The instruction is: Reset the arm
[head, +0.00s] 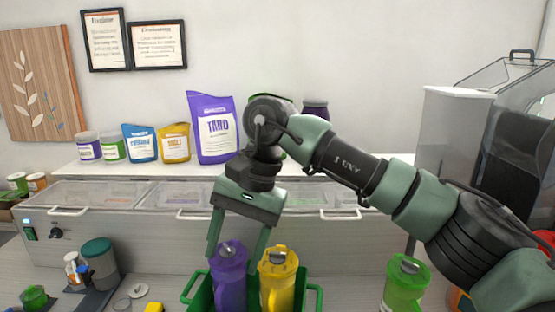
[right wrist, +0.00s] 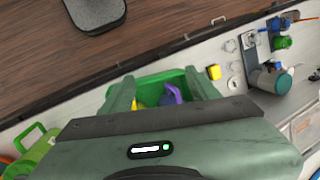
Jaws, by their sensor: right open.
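My right gripper (head: 235,256) is open, with its fingers pointing down over a green crate (head: 313,296). A purple cup with a lid (head: 229,280) stands in the crate below the fingers, and a yellow cup (head: 278,278) stands beside it on the right. In the head view the fingertips overlap the top of the purple cup; I cannot tell whether they touch it. The right wrist view shows the open fingers (right wrist: 160,92) with the crate (right wrist: 150,78) and parts of the purple and yellow cups between them. My left gripper is not in view.
A green cup (head: 405,287) stands right of the crate, under my right arm. Behind is a counter with lidded bins (head: 98,194) and a shelf of pouches, including a purple one (head: 213,128). A grey canister (head: 99,264) and small items stand at left.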

